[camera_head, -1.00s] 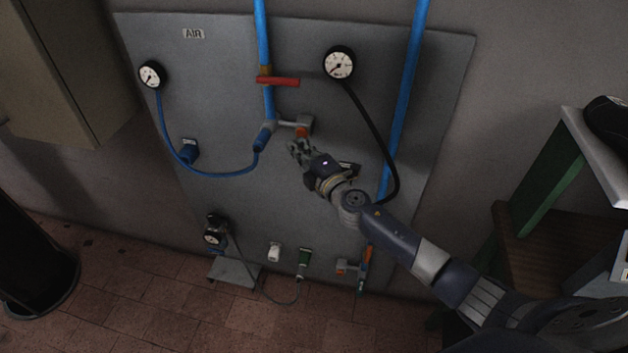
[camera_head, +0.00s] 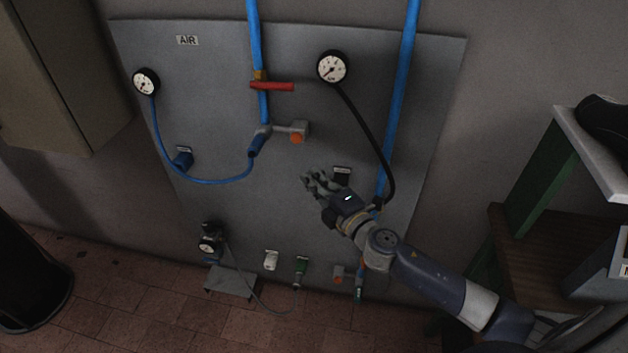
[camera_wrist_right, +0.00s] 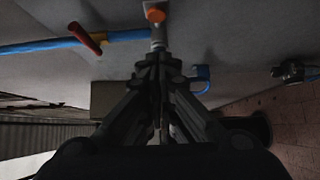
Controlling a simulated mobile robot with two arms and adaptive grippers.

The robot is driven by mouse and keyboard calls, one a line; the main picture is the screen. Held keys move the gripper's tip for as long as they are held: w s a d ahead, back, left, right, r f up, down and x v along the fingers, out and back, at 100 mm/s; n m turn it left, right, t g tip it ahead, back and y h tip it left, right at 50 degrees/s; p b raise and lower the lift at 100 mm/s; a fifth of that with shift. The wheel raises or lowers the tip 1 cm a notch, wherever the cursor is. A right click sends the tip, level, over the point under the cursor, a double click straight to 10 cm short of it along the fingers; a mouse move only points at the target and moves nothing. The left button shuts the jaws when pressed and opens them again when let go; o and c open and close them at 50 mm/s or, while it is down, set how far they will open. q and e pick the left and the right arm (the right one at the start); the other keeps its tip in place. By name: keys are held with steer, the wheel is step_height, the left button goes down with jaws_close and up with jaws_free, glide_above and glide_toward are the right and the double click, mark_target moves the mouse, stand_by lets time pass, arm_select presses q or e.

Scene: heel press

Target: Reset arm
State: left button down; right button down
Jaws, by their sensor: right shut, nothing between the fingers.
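My right gripper (camera_head: 318,183) is in front of the grey wall panel, below and a little right of a grey fitting with an orange button (camera_head: 297,138). The gripper is shut and empty, apart from the fitting in the head view. In the right wrist view the closed fingertips (camera_wrist_right: 158,60) point toward the panel, and the orange button (camera_wrist_right: 155,15) shows beyond them. My right arm reaches in from the lower right. My left gripper is not in view.
The grey panel (camera_head: 215,100) carries blue pipes, a red lever (camera_head: 272,86), a left gauge (camera_head: 146,82) and a right gauge (camera_head: 333,67). A small pump-like device (camera_head: 209,243) sits low on it. A green and wooden stand (camera_head: 540,200) is at right. Tiled floor lies below.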

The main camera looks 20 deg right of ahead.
steer(key=shift+s+r, duration=0.1)
stand_by(0.6)
steer(key=s+d+f+m+g+h, duration=0.2)
steer(key=d+f+m, duration=0.1)
steer(key=f, duration=0.8)
steer(key=s+d+f+m+g+h, duration=0.2)
steer(key=d+f+m, duration=0.1)
steer(key=f, duration=0.8)
steer(key=s+d+f+m+g, duration=0.1)
steer(key=s+f+m+g, duration=0.1)
steer(key=s+f, duration=0.45)
steer(key=s+d+f+m+g, duration=0.15)
steer(key=s+f, duration=0.25)
steer(key=f, duration=0.6)
steer(key=s+a+f+m+g, duration=0.2)
steer(key=s+f, duration=0.4)
steer(key=s, duration=0.6)
steer(key=s+a+f+m+g, duration=0.3)
steer(key=s+f, duration=0.3)
steer(key=s, duration=0.7)
steer(key=s+a+f+m+g, duration=0.3)
steer(key=s+f, duration=0.4)
steer(key=s, duration=0.5)
steer(key=shift+s+g, duration=0.2)
steer(key=shift+g, duration=0.35)
